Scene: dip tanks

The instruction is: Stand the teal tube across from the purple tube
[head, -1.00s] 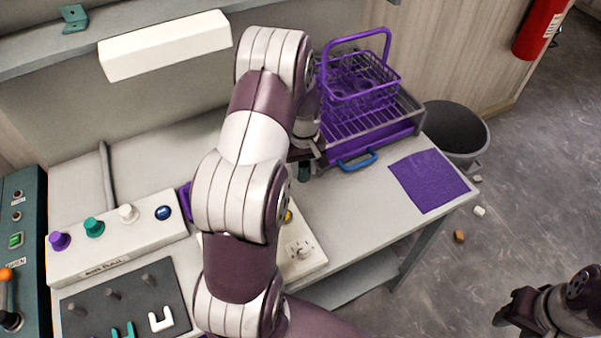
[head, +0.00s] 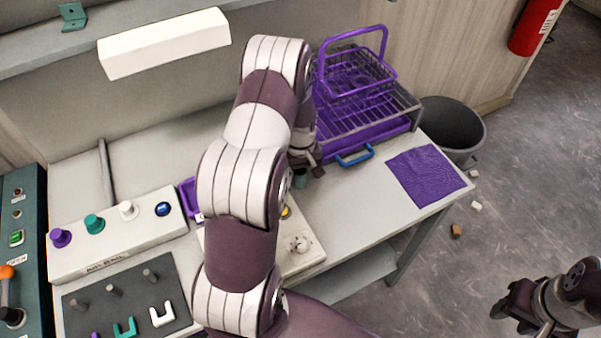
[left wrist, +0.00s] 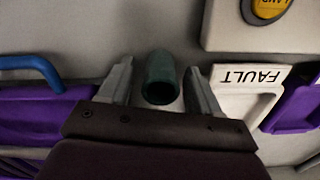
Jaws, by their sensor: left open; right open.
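The teal tube (left wrist: 160,72) shows in the left wrist view with its dark open mouth toward the camera. It lies between the two spread fingers of my left gripper (left wrist: 159,78), with a gap on each side. In the head view a small part of the tube (head: 300,178) shows just below my left gripper (head: 304,164), which is largely covered by my own arm. My right gripper (head: 512,306) is open and empty over the floor at the lower right. I cannot make out a purple tube in either view.
A purple wire basket (head: 357,78) stands over a purple-lined rack with a blue handle (head: 355,157). A purple cloth (head: 427,176) lies on the bench's right. A knobbed white box (head: 110,236) and a dark pegged board (head: 120,302) are at left. A bin (head: 453,128) stands beyond.

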